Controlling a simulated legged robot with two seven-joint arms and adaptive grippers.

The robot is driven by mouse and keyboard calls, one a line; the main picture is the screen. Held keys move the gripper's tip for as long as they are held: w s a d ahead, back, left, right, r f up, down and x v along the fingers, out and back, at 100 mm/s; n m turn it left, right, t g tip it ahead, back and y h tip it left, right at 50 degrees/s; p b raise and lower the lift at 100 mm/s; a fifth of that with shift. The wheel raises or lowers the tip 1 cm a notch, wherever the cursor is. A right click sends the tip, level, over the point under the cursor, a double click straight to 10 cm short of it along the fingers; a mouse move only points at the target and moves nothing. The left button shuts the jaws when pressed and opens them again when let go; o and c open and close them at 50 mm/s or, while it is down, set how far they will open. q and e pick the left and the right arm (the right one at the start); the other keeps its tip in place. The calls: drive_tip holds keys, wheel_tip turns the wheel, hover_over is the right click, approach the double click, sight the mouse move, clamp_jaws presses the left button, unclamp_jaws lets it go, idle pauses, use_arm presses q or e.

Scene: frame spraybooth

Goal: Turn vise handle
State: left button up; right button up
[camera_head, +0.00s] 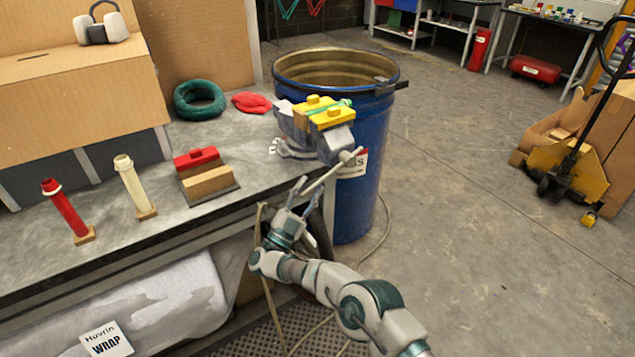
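The vise (338,142) is grey, with yellow blocks (325,110) and a green strip on top. It is at the corner of the workbench, in front of the blue barrel. Its pale bar handle (332,172) slants from a knob at upper right down to lower left. My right gripper (306,190) is below the vise, at the handle's lower left end. Its two fingers are spread, with the bar's end close to or between them; I cannot tell whether they touch it. My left gripper is not in view.
The workbench (235,212) carries a red tube (66,212), a cream tube (135,188), a red-and-wood block (205,175), a green coil (200,100) and a cardboard box (75,95). A blue barrel (365,200) stands behind the vise. The floor to the right is clear up to a yellow pallet jack (570,165).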

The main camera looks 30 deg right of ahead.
drive_tip(key=shift+s+a+f, duration=0.15)
drive_tip(key=shift+a+f, duration=0.1)
drive_tip(key=shift+a, duration=0.5)
drive_tip(key=shift+v, duration=1)
drive_tip(key=a+r+v, duration=0.1)
drive_tip(key=v, duration=1)
drive_tip(key=shift+w+a+r+b, duration=0.15)
drive_tip(key=shift+w+r+b, duration=0.15)
drive_tip(key=shift+w, duration=0.05)
